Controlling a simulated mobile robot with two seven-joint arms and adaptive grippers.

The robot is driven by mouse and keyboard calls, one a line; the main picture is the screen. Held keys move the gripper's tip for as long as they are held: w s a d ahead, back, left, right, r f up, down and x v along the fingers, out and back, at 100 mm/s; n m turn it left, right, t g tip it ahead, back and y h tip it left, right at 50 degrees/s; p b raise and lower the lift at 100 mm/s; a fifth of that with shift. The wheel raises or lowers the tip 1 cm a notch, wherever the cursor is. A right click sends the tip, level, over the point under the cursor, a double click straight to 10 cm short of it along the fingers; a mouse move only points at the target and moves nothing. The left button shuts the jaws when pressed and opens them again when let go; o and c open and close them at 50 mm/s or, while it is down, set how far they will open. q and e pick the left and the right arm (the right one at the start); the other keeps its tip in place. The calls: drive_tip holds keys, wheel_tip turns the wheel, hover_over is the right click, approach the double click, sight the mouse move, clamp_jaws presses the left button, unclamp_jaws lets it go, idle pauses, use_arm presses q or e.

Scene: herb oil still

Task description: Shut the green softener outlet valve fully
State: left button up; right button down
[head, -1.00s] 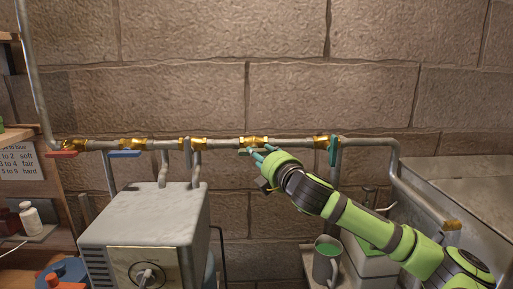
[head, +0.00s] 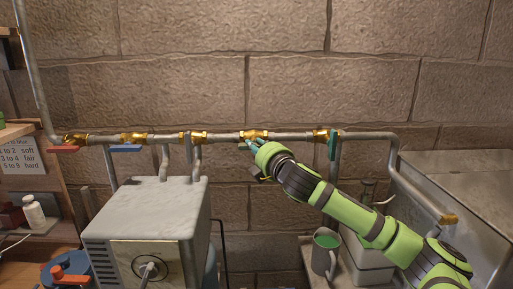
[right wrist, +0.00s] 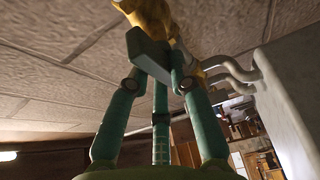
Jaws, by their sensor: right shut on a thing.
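A brass valve (head: 253,134) sits on the grey wall pipe in the middle of the head view. Its green lever is mostly hidden there by my right gripper (head: 253,144). In the right wrist view the lever (right wrist: 148,55) shows as a dark green bar below the brass body (right wrist: 152,18). My right gripper (right wrist: 157,80) is shut on this lever, with its teal fingers around it. Another valve, to the right, has a green lever (head: 333,146) that hangs down, across the pipe. My left gripper is not in view.
A red lever (head: 62,149) and a blue lever (head: 126,148) lie along the pipe at the left. A grey metal box (head: 150,205) stands below the pipe. A mug (head: 325,257) stands at lower right, under my right arm. A metal basin (head: 470,185) is at right.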

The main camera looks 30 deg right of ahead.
drive_tip(key=m+h+b, duration=0.3)
drive_tip(key=m+b, duration=0.3)
drive_tip(key=m, duration=0.1)
drive_tip(key=m+h+b, duration=0.3)
drive_tip(key=m+b, duration=0.3)
drive_tip(key=m, duration=0.2)
drive_tip(key=f+m+t+h+b, duration=0.1)
drive_tip(key=m+h+b, duration=0.2)
drive_tip(key=m+b, duration=0.3)
drive_tip(key=shift+m, duration=1)
drive_tip(key=shift+h, duration=0.3)
drive_tip(key=c, duration=1.1)
unclamp_jaws()
